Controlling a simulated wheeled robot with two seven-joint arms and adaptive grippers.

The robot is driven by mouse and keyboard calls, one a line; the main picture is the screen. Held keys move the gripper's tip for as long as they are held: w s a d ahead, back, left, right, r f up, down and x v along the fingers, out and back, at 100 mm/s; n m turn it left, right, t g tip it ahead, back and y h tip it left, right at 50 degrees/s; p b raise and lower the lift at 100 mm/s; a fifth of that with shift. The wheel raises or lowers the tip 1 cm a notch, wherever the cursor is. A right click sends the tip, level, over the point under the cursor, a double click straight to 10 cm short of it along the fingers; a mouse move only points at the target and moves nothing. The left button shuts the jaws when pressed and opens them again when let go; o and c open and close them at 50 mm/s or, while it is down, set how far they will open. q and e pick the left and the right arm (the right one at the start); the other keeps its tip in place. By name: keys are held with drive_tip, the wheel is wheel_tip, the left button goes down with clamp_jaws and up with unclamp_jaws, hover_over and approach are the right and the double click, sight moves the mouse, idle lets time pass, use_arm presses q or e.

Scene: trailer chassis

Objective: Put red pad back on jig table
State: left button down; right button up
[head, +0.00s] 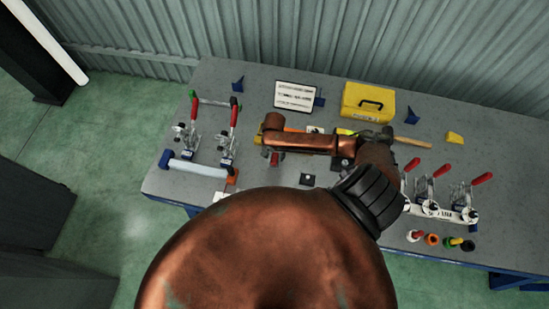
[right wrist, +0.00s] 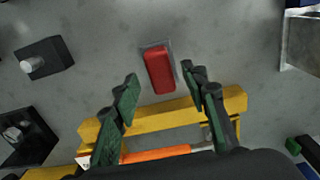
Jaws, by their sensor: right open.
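The red pad (right wrist: 159,70) is a small red block on a thin grey rectangular base, lying on the grey table top (right wrist: 105,28) in the right wrist view. In the head view the pad (head: 274,159) shows just below the end of my right arm. My right gripper (right wrist: 160,83) is open and empty, its two green-tipped fingers pointing toward the pad from either side, with the pad slightly beyond the tips. In the head view my arm covers most of this gripper. My left gripper is not in view.
A yellow bar (right wrist: 165,116) and an orange handle (right wrist: 157,154) lie under the fingers. Dark blocks with metal pins (right wrist: 47,60) stand left. Toggle clamps with red handles stand at the table's left (head: 227,142) and right (head: 425,190). A yellow case (head: 367,103) stands at the back.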

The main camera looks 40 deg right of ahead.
sight(274, 158)
wheel_tip(274, 158, up, 8)
drive_tip(key=shift+r, duration=0.2)
idle(0.3)
